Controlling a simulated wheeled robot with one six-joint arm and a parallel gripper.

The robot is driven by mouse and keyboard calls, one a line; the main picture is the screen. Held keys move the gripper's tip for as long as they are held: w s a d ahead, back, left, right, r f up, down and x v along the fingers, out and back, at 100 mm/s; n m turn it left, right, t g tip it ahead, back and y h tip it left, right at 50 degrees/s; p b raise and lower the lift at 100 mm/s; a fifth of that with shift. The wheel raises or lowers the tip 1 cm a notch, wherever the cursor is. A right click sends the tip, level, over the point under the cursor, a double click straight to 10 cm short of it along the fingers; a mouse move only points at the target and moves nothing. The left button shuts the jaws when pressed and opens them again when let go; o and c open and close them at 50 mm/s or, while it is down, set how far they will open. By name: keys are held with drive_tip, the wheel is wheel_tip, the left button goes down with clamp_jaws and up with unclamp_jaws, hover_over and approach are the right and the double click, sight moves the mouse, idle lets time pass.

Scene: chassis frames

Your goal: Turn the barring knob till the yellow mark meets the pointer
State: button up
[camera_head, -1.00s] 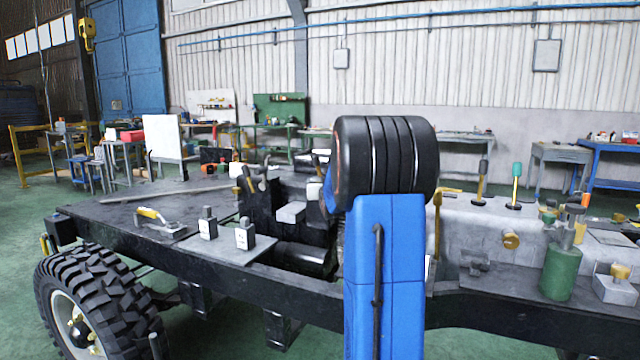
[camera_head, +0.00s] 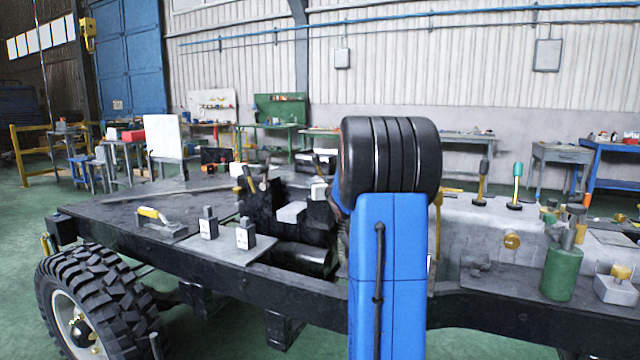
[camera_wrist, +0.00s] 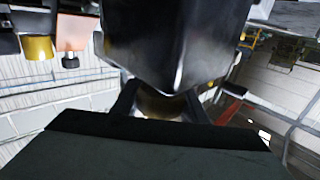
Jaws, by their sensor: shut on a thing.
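My gripper (camera_wrist: 160,103) shows in the wrist view with its two dark fingers apart and closed on a brass-coloured round part, seemingly the barring knob (camera_wrist: 160,106). Only a small piece of the knob shows, under a large glossy black body that fills the upper middle of that view. I cannot make out the yellow mark or the pointer in either view. In the head view my blue arm and black wrist joint stand in front of the chassis and hide the gripper and the knob.
The dark chassis frame (camera_head: 240,268) runs across the head view. Two grey blocks (camera_head: 245,234) and a yellow-handled tool (camera_head: 160,222) lie on it left of my arm. A green cylinder (camera_head: 562,274) and a brass-topped block (camera_head: 615,285) stand at right.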

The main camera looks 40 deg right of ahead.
drive_tip(key=n+y, duration=0.1)
drive_tip(key=y, duration=0.1)
drive_tip(key=a+n+t+y, duration=0.1)
drive_tip(key=n+y, duration=0.1)
drive_tip(key=y, duration=0.1)
drive_tip(key=n+y, duration=0.2)
drive_tip(key=y, duration=0.1)
drive_tip(key=shift+w+a+f+t, duration=0.1)
drive_tip(key=shift+w+a+t, duration=0.05)
drive_tip(key=shift+a+t, duration=0.15)
drive_tip(key=n+y, duration=0.1)
drive_tip(key=y, duration=0.1)
drive_tip(key=a+n+g+y, duration=0.1)
drive_tip(key=n+y, duration=0.1)
drive_tip(key=y, duration=0.1)
drive_tip(key=shift+a+n, duration=0.1)
drive_tip(key=shift+n, duration=0.2)
drive_tip(key=shift+s+a+n+g+y, duration=0.25)
drive_tip(key=shift+n+y, duration=0.25)
drive_tip(key=shift+y, duration=0.3)
drive_tip(key=shift+a+n+g+y, duration=0.1)
drive_tip(key=shift+n+g+y, duration=0.35)
drive_tip(key=shift+y, duration=0.35)
drive_tip(key=o, duration=1)
drive_tip(key=shift+o, duration=0.2)
wheel_tip(320, 180, up, 10)
